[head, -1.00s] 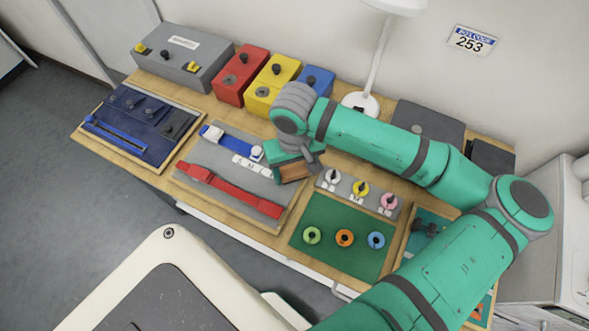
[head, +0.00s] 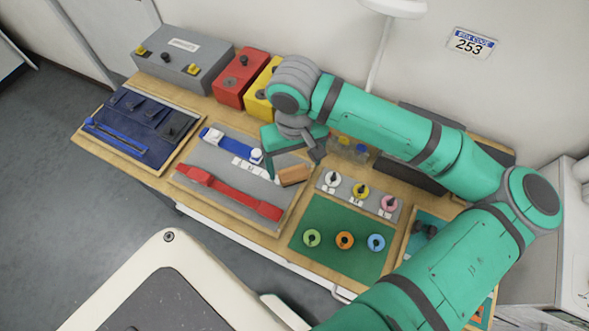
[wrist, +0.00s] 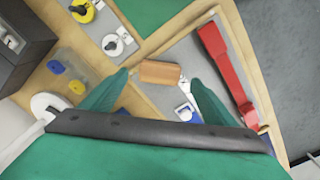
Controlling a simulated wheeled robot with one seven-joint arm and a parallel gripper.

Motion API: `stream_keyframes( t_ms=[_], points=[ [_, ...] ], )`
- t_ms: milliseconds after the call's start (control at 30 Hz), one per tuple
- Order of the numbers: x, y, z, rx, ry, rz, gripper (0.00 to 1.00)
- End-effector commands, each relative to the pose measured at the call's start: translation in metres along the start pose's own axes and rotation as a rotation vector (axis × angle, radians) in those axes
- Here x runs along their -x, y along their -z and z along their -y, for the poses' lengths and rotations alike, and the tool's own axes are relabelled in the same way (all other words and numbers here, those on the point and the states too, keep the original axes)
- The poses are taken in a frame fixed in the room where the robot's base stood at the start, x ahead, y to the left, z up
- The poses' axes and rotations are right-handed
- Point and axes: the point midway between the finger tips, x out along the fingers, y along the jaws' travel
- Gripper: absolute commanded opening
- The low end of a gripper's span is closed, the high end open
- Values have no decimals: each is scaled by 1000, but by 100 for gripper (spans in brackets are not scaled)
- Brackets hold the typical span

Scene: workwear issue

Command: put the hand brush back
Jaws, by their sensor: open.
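A small orange-brown wooden block, which looks like the hand brush (head: 294,175), lies at the right edge of the grey board (head: 225,180) holding the belts. Its bristles cannot be made out. In the wrist view the brush (wrist: 160,72) shows between and just beyond the two green fingertips. My gripper (head: 294,158) is open above and behind it, with a finger to either side; it also shows in the wrist view (wrist: 159,80). Whether a finger still touches the brush cannot be told.
The board also holds a red belt (head: 230,190) and a blue strap (head: 222,137). A green mat (head: 343,215) with coloured rings lies to the right, below a grey strip of tags (head: 375,198). Red (head: 240,80) and grey boxes (head: 180,58) and a lamp stand behind.

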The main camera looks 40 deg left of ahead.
Motion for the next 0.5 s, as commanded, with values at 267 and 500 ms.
stream_keyframes(
  t_ms=[267, 500],
  points=[
    [46, 0, 0, -1, 0, 0, 81],
    [59, 0, 0, 0, 1, 1, 81]
  ],
)
